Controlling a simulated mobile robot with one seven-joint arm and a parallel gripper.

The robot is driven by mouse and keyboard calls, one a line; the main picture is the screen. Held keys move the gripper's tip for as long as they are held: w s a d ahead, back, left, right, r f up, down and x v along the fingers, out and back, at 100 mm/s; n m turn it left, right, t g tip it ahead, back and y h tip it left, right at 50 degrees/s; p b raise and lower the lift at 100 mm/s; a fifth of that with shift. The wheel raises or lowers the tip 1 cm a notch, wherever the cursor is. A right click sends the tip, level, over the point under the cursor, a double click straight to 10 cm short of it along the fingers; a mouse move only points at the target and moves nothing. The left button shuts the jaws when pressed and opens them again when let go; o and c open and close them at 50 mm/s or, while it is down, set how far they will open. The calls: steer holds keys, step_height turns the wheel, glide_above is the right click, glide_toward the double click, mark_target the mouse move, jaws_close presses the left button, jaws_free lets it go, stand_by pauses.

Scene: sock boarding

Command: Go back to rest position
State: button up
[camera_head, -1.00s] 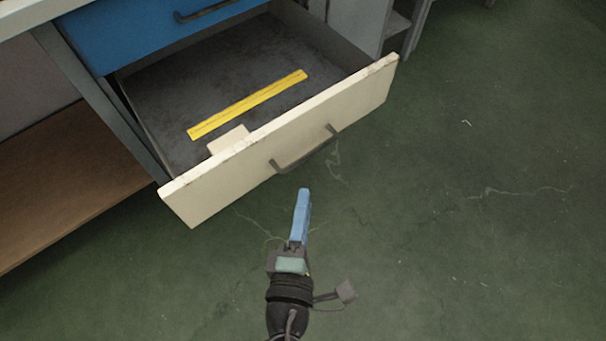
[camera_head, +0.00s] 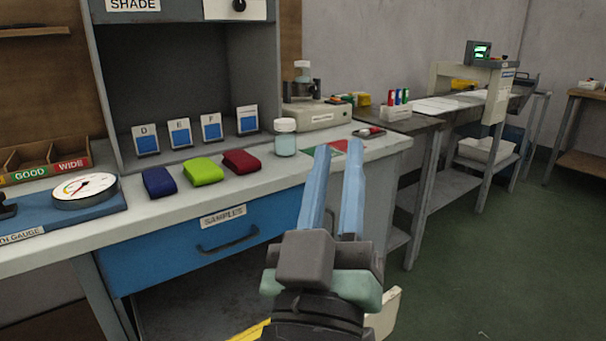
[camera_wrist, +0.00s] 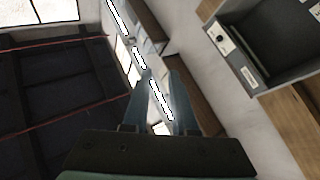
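My gripper (camera_head: 338,152) is raised in front of the bench, with its two blue fingers pointing up and apart. Nothing is between them. In the wrist view, the fingers (camera_wrist: 160,75) also stand apart and empty, against the ceiling and upper walls.
The bench top (camera_head: 120,222) holds blue, green and red folded pieces (camera_head: 203,171), a jar (camera_head: 286,137) and a dial gauge (camera_head: 84,190). The blue drawer (camera_head: 190,258) is shut. Green floor (camera_head: 480,270) is clear at right.

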steer(key=s+a+r+m+t+y+p, duration=0.1)
steer(key=s+a+r+t+y, duration=0.2)
steer(key=r, duration=0.6)
steer(key=s+r+m+t+y, duration=0.1)
steer(key=s+r+y, duration=0.1)
steer(key=s+r, duration=0.45)
step_height(320, 180, up, 39)
steer(key=w+p, duration=0.2)
steer(key=p, duration=3.6)
steer(key=shift+f, duration=0.2)
